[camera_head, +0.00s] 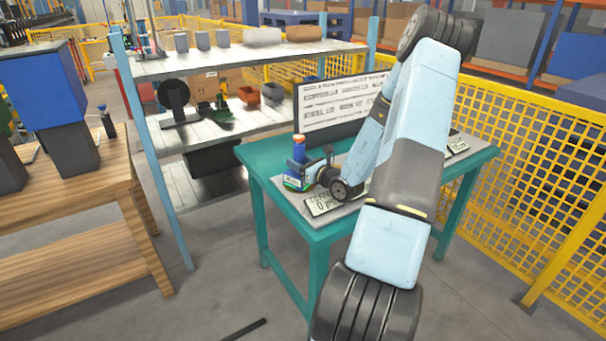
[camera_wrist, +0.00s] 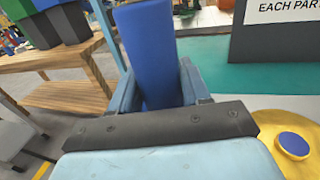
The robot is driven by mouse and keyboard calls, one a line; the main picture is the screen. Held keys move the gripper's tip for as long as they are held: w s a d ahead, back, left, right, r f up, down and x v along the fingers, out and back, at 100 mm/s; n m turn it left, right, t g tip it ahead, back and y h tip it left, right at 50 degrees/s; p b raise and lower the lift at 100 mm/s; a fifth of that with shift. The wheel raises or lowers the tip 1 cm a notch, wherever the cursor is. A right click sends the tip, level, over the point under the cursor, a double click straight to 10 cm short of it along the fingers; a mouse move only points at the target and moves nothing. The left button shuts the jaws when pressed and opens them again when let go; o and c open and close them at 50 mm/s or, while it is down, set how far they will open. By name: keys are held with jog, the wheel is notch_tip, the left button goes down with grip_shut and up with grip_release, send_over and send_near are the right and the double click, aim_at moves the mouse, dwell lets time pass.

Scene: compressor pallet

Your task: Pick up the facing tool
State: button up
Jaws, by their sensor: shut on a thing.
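The facing tool appears to be the blue cylinder with an orange top (camera_head: 299,147), upright at the left end of the teal table (camera_head: 262,158). In the wrist view the blue cylinder (camera_wrist: 148,50) rises between my two jaws. My gripper (camera_head: 306,168) reaches in from the right at the table's left edge and is shut on this cylinder. It also shows in the wrist view (camera_wrist: 155,88), with a finger on each side of the cylinder. The cylinder's lower end is hidden by my gripper, so I cannot tell whether it touches the table.
A sign board (camera_head: 338,104) stands at the table's back. A label plate (camera_head: 325,204) lies near its front edge. A yellow disc with a blue centre (camera_wrist: 287,140) is beside my gripper. Shelves (camera_head: 215,125), a wooden bench (camera_head: 75,192) and yellow mesh fencing (camera_head: 545,165) surround the table.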

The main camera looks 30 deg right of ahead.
grip_shut()
jog(key=shift+r, duration=0.2)
dwell(0.5)
